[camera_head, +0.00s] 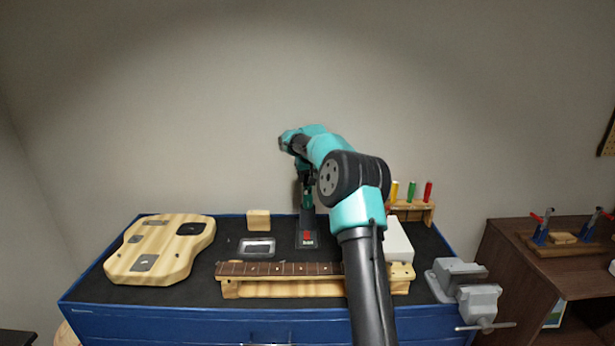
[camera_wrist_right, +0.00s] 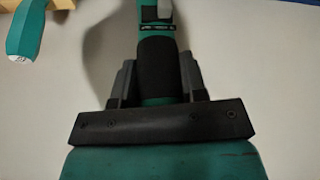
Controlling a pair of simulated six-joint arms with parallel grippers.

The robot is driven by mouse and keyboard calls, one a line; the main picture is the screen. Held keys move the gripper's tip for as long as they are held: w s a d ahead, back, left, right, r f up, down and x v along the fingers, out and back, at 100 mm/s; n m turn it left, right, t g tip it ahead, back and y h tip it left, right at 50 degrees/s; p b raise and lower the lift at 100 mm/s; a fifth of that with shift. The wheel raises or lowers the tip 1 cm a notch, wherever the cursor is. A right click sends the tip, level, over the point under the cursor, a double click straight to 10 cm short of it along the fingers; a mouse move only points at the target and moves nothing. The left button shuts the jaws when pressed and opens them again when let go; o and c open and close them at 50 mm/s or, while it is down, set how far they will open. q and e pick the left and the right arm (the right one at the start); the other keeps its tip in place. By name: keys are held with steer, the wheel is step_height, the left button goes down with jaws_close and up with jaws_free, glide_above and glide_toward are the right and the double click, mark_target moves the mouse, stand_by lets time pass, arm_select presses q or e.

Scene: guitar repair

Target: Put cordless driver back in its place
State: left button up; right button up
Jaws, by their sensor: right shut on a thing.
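My right gripper (camera_head: 306,179) reaches over the back of the workbench. It is shut on the cordless driver (camera_head: 308,198). In the right wrist view the right gripper (camera_wrist_right: 157,88) has its two fingers on either side of the driver's black grip (camera_wrist_right: 158,65), with teal body parts above and below it. A dark stand with a red mark (camera_head: 307,237) is on the bench, below the driver in the head view. I cannot tell whether the driver touches it. My left gripper is not in view.
A guitar body (camera_head: 160,248) lies at the left, a neck (camera_head: 280,269) along the front. A wood block (camera_head: 258,220) and a grey tray (camera_head: 257,247) sit left of the stand. A rack with coloured handles (camera_head: 412,209), a white box (camera_head: 398,240) and a vise (camera_head: 465,285) are right.

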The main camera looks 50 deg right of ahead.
steer(key=shift+f, duration=1.3)
steer(key=o, duration=1.3)
steer(key=v, duration=1.7)
steer(key=shift+r, duration=0.25)
steer(key=shift+w+a, duration=0.1)
